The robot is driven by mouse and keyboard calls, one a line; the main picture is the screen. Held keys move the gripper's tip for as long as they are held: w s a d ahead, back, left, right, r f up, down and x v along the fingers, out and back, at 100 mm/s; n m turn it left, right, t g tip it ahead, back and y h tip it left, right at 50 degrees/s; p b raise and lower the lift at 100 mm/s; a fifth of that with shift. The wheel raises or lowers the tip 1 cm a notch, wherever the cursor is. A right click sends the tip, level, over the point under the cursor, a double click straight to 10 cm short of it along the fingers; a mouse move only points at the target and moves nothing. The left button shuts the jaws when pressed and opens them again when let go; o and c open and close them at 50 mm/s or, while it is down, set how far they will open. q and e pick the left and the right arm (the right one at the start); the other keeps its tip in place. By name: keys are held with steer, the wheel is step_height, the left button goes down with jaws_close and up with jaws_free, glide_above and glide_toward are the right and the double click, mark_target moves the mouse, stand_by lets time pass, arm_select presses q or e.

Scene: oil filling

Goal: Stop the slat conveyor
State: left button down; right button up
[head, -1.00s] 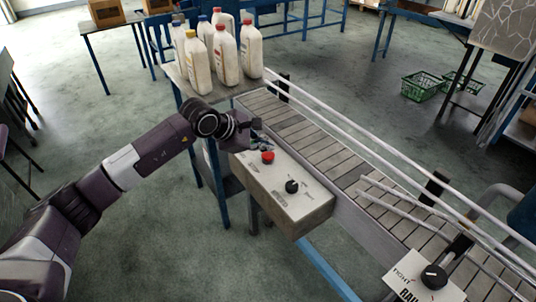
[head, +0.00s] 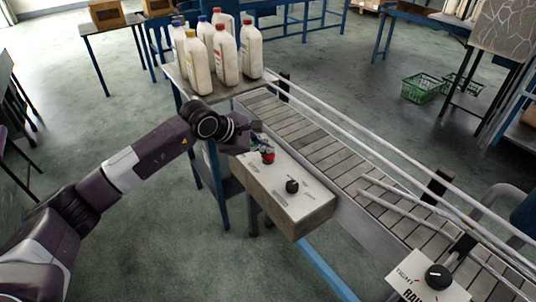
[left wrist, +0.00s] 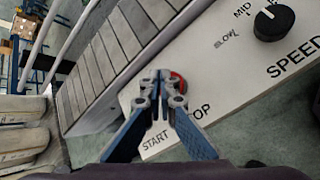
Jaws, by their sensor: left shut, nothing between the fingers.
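The slat conveyor (head: 308,135) runs diagonally from the bottle table toward the lower right. On its near side is a pale control box (head: 272,183) with a red button (head: 268,158) and a black speed knob (head: 292,186). My left gripper (head: 263,146) is shut and empty, with its fingertips right at the red button. In the left wrist view the shut fingertips (left wrist: 162,82) cover most of the red button (left wrist: 181,82), and the lettering START and part of STOP shows beside them. I cannot tell whether they touch the button. My right gripper is not in view.
Several capped white bottles (head: 226,58) stand on a table at the conveyor's far end. White guide rails (head: 365,140) run along the conveyor. A second knob (head: 438,276) sits on a rail panel at lower right. Green baskets (head: 421,88) lie on the floor.

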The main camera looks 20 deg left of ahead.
mark_target(266, 155)
arm_select(q)
steer(key=shift+f+b, duration=0.35)
steer(key=shift+r, duration=0.1)
stand_by(0.6)
steer(key=shift+r+p, duration=0.35)
steer(key=shift+r, duration=0.5)
steer(key=shift+r+p, duration=1.15)
steer(key=shift+r, duration=1.35)
